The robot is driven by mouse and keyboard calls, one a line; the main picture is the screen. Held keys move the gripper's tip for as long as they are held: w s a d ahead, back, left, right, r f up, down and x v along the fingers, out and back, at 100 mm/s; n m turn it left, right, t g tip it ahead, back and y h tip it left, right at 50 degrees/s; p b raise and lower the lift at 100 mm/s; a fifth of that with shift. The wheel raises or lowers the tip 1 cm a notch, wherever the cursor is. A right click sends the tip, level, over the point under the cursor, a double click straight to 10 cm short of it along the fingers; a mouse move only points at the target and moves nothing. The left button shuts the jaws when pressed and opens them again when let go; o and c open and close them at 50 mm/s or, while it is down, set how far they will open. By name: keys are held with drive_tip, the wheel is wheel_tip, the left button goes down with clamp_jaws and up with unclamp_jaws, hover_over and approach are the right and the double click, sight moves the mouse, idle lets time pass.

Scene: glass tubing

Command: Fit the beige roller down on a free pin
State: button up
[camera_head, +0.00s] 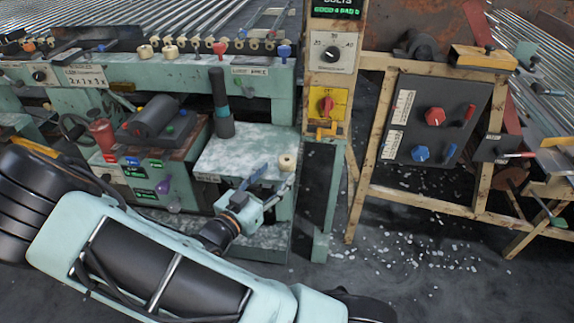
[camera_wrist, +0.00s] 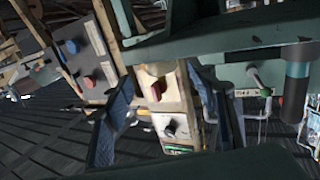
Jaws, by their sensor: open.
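A beige roller (camera_head: 287,162) shows just beyond my gripper (camera_head: 277,173), at the right edge of the pale worktop (camera_head: 240,150). The gripper's fingers are spread, and the roller appears close to the tip of the right finger; I cannot tell whether they touch. In the wrist view my gripper (camera_wrist: 163,75) is open, with two blue-grey fingers apart and no roller clear between them. More beige rollers (camera_head: 145,51) sit along the green rail (camera_head: 200,68) at the back. Small beige pieces line it further right; which pins are free is too small to tell.
A dark upright cylinder (camera_head: 221,105) with a teal band stands on the worktop. A wooden post (camera_head: 330,85) with a dial and a red switch (camera_head: 326,104) rises right of the gripper. Blue (camera_head: 284,52) and red (camera_head: 219,47) pieces are on the rail.

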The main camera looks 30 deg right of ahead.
sight(283, 164)
drive_tip(key=x, duration=0.1)
drive_tip(key=b+x, duration=0.1)
drive_tip(key=x, duration=0.3)
drive_tip(key=shift+w+r, duration=0.2)
drive_tip(key=shift+r, duration=0.15)
drive_tip(key=c, duration=1.2)
drive_tip(key=shift+r, duration=0.1)
drive_tip(key=shift+r, duration=0.55)
wheel_tip(283, 164, up, 2)
drive_tip(key=shift+r+p, duration=0.25)
drive_tip(key=shift+p, duration=0.35)
drive_tip(key=s+a+r+p, duration=0.55)
drive_tip(key=a+r, duration=0.35)
drive_tip(key=a, duration=0.3)
drive_tip(key=shift+n+t+y, duration=0.5)
drive_tip(key=shift+n+t, duration=0.1)
drive_tip(key=shift+t, duration=0.2)
drive_tip(key=w, duration=0.1)
drive_tip(key=w+a, duration=0.1)
drive_tip(key=w, duration=0.1)
drive_tip(key=w+f, duration=0.1)
drive_tip(key=w, duration=0.1)
drive_tip(key=shift+a, duration=0.4)
